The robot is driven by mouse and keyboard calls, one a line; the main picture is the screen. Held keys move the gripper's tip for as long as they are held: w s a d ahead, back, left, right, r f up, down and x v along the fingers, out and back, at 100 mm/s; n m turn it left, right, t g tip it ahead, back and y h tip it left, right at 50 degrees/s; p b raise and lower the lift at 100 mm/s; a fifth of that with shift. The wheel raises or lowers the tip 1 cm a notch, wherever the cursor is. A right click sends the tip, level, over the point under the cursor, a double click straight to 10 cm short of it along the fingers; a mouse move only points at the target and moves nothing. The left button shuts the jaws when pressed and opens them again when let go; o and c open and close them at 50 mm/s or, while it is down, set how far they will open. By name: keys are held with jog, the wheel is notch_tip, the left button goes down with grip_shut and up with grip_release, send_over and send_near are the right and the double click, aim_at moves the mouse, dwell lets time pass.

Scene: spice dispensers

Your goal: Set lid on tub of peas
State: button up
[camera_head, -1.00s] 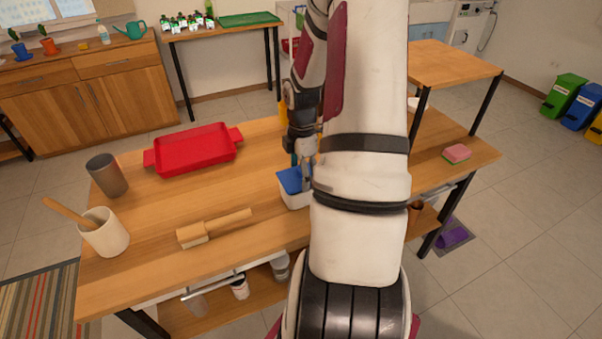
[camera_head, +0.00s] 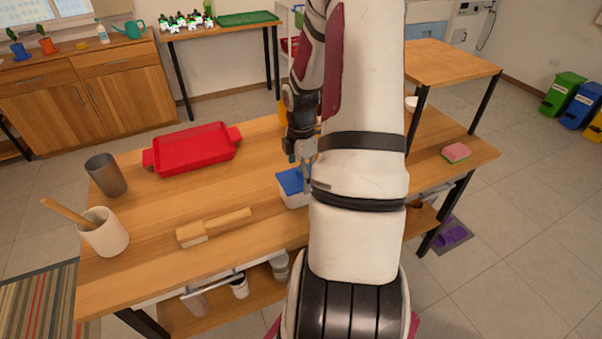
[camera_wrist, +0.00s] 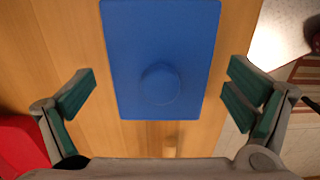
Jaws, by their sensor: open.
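A white tub (camera_head: 294,202) stands on the wooden table, partly hidden behind my arm. The blue lid (camera_head: 290,183) lies on top of the tub and seems to cover it; the peas cannot be seen. In the wrist view the lid (camera_wrist: 160,50) is a blue rectangle with a round knob, and it hides the tub below. My gripper (camera_wrist: 162,95) is open, its green-padded fingers wide apart on either side of the lid and touching nothing. In the head view my gripper (camera_head: 304,172) is just above the lid.
A red tray (camera_head: 193,150) lies at the back left of the table. A wooden mallet (camera_head: 213,228) lies left of the tub. A metal cup (camera_head: 106,175) and a white crock (camera_head: 104,233) stand at the left. A pink sponge (camera_head: 456,152) is at the right.

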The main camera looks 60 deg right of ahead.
notch_tip(320, 180, up, 11)
jog(key=shift+r+p, duration=0.15)
jog(key=shift+p, duration=0.65)
jog(key=w+a+r+m+t+h, duration=0.15)
jog(key=a+r+m, duration=0.35)
jog(key=a+r, duration=1.05)
jog(key=s+a+r+m+t, duration=0.1)
jog(key=s+a+r+m, duration=0.1)
jog(key=s+a, duration=0.3)
jog(key=s+a+r+m+t+y, duration=0.1)
jog(key=s+a+m, duration=0.3)
jog(key=a, duration=0.9)
jog(key=shift+s+a+r+m+t, duration=0.2)
jog(key=shift+s+r+m+t, duration=0.1)
jog(key=shift+s+r+t, duration=0.35)
jog(key=shift+f+y, duration=0.1)
jog(key=shift+y, duration=0.15)
